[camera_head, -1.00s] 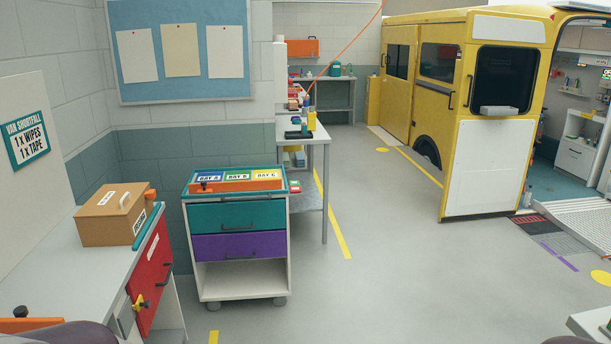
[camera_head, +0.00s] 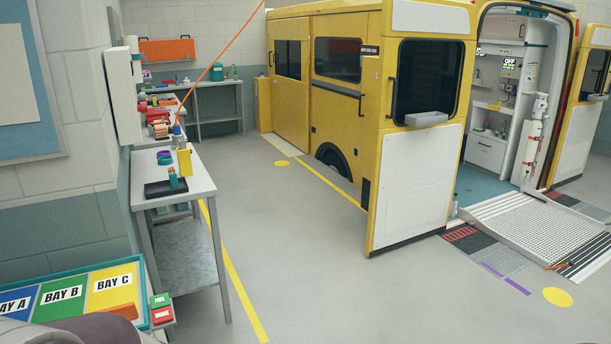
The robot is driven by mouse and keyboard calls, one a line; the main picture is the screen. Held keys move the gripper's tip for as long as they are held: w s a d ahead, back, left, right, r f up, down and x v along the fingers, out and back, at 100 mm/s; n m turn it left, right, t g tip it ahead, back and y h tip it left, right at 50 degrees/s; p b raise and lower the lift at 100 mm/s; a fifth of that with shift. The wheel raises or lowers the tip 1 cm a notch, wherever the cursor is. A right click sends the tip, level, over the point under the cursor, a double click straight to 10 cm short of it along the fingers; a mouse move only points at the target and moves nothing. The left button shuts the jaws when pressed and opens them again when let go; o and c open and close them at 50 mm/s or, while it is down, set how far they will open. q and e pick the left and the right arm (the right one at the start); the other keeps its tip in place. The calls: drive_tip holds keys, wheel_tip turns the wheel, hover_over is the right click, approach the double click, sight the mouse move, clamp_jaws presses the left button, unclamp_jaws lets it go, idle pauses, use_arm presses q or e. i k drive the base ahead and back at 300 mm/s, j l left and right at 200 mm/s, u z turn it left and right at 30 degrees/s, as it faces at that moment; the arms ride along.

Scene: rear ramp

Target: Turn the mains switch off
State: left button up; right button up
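I cannot pick out the mains switch for certain. Inside the open rear of the yellow van (camera_head: 292,50) there is a small dark panel (camera_head: 510,64) with the bright word OFF and smaller text too small to read. Other small fittings on the van's inner wall are too small to tell apart. An orange cable (camera_head: 221,52) runs from the side bench up out of view. Neither of my grippers is in view; only a dark part of my own arm shows at the bottom left.
A ramp (camera_head: 545,232) slopes from the van's rear to the floor. A white open door panel (camera_head: 413,185) stands left of it. A side bench (camera_head: 200,178) with tools is at left. The Bay A, B, C trolley top (camera_head: 42,268) is close at bottom left. The middle floor is clear.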

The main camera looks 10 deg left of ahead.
sight(143, 108)
drive_tip(key=i+u, duration=0.15)
drive_tip(key=i, duration=0.4)
drive_tip(key=i+l+u, duration=0.2)
drive_tip(key=i, duration=0.3)
drive_tip(key=i+l+u, duration=0.15)
drive_tip(key=i, duration=0.4)
drive_tip(key=i+j+u, duration=0.1)
drive_tip(key=i+u, duration=0.8)
drive_tip(key=u, duration=0.15)
